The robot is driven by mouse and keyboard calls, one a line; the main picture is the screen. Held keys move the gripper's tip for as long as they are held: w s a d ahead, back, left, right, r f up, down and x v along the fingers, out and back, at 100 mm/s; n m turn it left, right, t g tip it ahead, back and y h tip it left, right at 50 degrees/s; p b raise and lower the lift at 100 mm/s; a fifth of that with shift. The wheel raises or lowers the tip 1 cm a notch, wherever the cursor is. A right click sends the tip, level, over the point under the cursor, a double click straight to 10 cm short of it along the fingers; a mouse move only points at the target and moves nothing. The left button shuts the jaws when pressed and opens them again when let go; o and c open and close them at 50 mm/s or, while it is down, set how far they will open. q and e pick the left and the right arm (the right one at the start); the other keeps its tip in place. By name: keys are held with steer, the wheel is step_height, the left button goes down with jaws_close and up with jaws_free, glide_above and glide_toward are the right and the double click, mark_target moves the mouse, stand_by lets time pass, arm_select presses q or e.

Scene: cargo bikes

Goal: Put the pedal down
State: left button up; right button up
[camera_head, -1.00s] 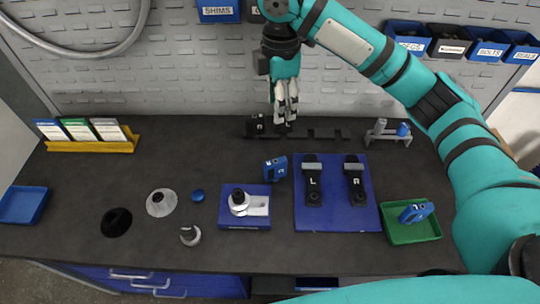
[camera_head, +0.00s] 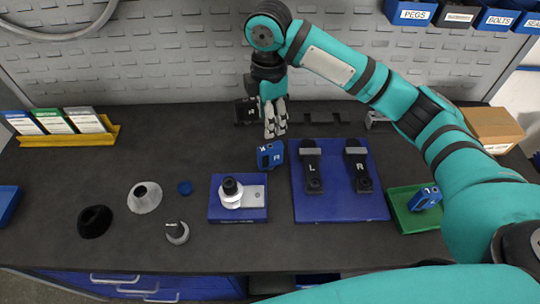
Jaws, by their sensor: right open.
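A blue pedal (camera_head: 271,156) marked R stands on the dark bench, just left of the blue mat. Another blue pedal (camera_head: 425,198) lies in the green tray (camera_head: 405,220) at the right. My right gripper (camera_head: 275,131) points down just behind the first pedal, close above it in the picture. Its fingers are open and hold nothing visible; I cannot tell whether they touch the pedal. Two black crank arms, L (camera_head: 312,168) and R (camera_head: 358,168), lie on the blue mat (camera_head: 337,205). My left gripper is out of view.
A blue fixture (camera_head: 222,211) with a silver part stands in the middle. A grey cone (camera_head: 144,197), black cone (camera_head: 94,221), blue cap (camera_head: 184,187) and small grey part (camera_head: 177,232) stand left.

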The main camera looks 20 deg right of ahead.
mark_target(270, 146)
step_height(270, 146, down, 6)
steer(key=shift+f+p, duration=0.25)
steer(key=shift+p, duration=0.2)
steer(key=shift+f, duration=0.5)
steer(key=shift+f+p, duration=0.3)
steer(key=shift+f, duration=0.05)
step_height(270, 146, down, 4)
steer(key=shift+d+f+p, duration=0.1)
steer(key=shift+f+p, duration=0.1)
steer(key=shift+p, duration=0.35)
arm_select(q)
steer(key=r, duration=0.1)
steer(key=s+r, duration=0.1)
steer(key=shift+r, duration=0.4)
arm_select(e)
steer(key=shift+c, duration=0.3)
jaws_close()
